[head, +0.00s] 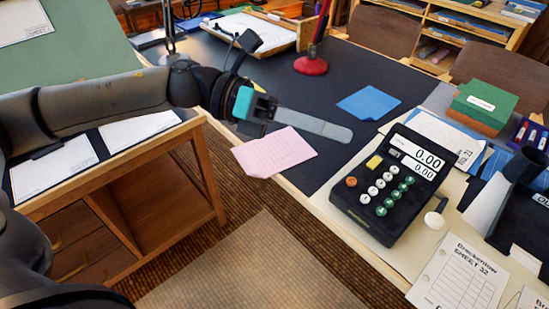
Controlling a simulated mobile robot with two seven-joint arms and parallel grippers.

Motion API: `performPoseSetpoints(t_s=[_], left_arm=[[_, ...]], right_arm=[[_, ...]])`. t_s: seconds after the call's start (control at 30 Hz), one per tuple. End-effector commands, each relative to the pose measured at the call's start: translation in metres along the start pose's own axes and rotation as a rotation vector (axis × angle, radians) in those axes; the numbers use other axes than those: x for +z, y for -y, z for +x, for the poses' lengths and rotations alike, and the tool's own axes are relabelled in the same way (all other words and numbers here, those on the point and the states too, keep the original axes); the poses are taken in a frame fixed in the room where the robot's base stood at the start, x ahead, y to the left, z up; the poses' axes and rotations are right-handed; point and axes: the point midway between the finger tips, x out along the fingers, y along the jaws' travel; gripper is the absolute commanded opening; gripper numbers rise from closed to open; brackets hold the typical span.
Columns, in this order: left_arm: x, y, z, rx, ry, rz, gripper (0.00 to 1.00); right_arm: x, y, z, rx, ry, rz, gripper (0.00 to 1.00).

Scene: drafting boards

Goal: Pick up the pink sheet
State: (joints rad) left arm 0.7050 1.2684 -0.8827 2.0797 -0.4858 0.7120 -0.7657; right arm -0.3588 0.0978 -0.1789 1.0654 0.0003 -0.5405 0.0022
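The pink sheet (272,155) is a small, faintly lined paper at the front edge of the dark desk top (325,100). Its near left part sticks out past the edge over the floor. My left gripper (338,131) reaches in from the left, just beyond the sheet in the picture, its long grey finger pointing right. A gap shows between finger and sheet; I see no contact. The fingers are seen side-on and overlap, so their opening is hidden. My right gripper is not in view.
A black calculator (387,185) stands right of the sheet. A blue sheet (368,104) lies on the dark top, with a red lamp base (311,65) behind. A green box (484,104) stands at right. A wooden cabinet (130,205) is at left. The dark top around the blue sheet is clear.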

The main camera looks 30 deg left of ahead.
Motion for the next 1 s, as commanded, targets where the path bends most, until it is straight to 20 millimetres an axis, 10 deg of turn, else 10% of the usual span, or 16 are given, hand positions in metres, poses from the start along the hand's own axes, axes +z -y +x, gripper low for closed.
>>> performPoseSetpoints(t_s=[0.43,0.7,1.0], left_arm=[[-0.121,-0.056,-0.027,0.160,-0.733,0.565,0.38],[-0.123,-0.124,-0.091,0.531,-1.093,0.749,0.38],[-0.099,-0.149,-0.139,0.827,-1.239,0.784,0.38]], right_arm=[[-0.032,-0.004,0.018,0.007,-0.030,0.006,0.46],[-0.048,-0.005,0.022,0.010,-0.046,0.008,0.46],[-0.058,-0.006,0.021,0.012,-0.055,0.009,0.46]])
